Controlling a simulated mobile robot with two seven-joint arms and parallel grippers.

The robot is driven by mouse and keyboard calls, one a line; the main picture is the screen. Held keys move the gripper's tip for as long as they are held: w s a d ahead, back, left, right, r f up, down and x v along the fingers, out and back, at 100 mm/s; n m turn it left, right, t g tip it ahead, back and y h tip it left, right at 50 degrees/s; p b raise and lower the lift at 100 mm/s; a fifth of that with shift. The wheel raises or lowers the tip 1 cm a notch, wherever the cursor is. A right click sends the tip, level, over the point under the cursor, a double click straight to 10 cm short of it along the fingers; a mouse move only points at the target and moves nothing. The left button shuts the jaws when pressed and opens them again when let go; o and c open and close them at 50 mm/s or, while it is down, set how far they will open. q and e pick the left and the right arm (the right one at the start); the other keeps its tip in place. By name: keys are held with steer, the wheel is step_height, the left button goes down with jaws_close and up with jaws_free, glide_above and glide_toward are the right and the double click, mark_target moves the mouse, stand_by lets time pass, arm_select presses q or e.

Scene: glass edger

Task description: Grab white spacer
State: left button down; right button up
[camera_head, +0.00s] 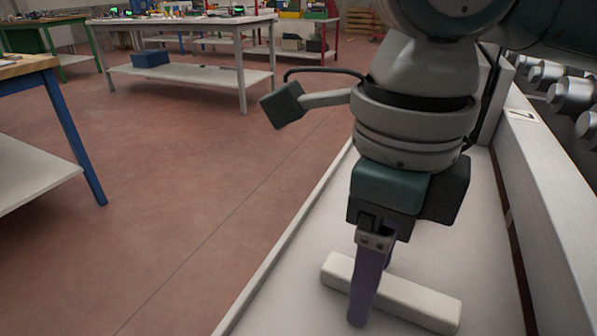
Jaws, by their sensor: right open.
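The white spacer (415,300) is a long white bar lying on the white shelf of the machine, at the lower right of the head view. My right gripper (364,312) points down over the spacer, with its near purple finger in front of the bar and covering part of it. The other finger is mostly hidden behind the near one, and it shows only a little near the spacer's far side. The gripper is open, and I cannot tell whether the fingers touch the bar. My left gripper is not in view.
The white shelf (290,262) has a raised left edge, and a white rail (550,200) runs along its right. Grey motors (570,95) stand beyond the rail. Workbenches (190,75) and a blue bin (150,58) stand at the back left. The red floor between is clear.

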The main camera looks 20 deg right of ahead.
steer(key=shift+c, duration=0.4)
jaws_close()
